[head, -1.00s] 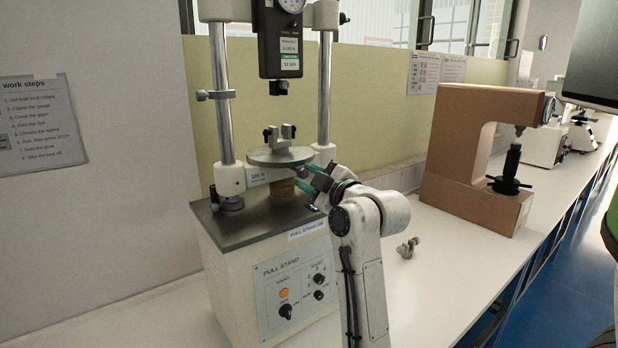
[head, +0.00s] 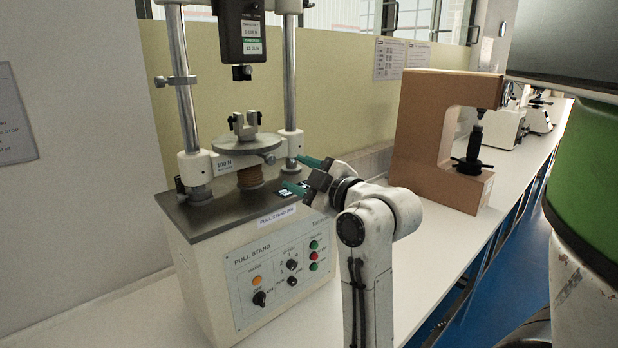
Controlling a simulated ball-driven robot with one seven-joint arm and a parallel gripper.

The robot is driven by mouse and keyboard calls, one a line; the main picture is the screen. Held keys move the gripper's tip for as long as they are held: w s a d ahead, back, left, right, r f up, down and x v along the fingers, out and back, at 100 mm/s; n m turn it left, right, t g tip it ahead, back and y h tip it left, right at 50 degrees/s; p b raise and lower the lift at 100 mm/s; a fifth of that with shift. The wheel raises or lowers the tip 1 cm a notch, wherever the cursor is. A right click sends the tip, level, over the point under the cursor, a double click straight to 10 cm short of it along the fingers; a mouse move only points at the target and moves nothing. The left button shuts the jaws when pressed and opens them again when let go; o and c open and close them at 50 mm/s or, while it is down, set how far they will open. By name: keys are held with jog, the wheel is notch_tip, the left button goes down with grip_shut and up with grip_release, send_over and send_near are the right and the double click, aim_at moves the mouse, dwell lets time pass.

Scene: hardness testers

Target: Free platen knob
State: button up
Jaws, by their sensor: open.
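The pull stand (head: 190,255) carries a round grey platen (head: 232,146) on its crossbeam, with a small two-jaw grip (head: 244,124) on top. A small metal knob (head: 270,158) shows at the platen's right front edge; I take it for the platen knob. My gripper (head: 299,174), with green fingertips, is open and empty. It points left toward the stand, a little to the right of the knob and apart from it in the picture. The exact depth gap cannot be told.
Two upright columns (head: 181,80) and the hanging gauge (head: 242,45) stand around and above the platen. The control panel (head: 280,272) is below. A brown C-frame tester (head: 420,130) stands to the right on the white bench (head: 425,240), with clear bench before it.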

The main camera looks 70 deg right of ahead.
jog(key=shift+s+a+r+p, duration=0.25)
jog(key=shift+s+r+p, duration=0.15)
jog(key=shift+p, duration=2.2)
jog(key=p, duration=0.2)
jog(key=s+p, duration=0.1)
jog(key=p, duration=0.1)
jog(key=shift+s+a+f, duration=0.2)
jog(key=shift+a+f, duration=0.05)
jog(key=shift+a, duration=0.15)
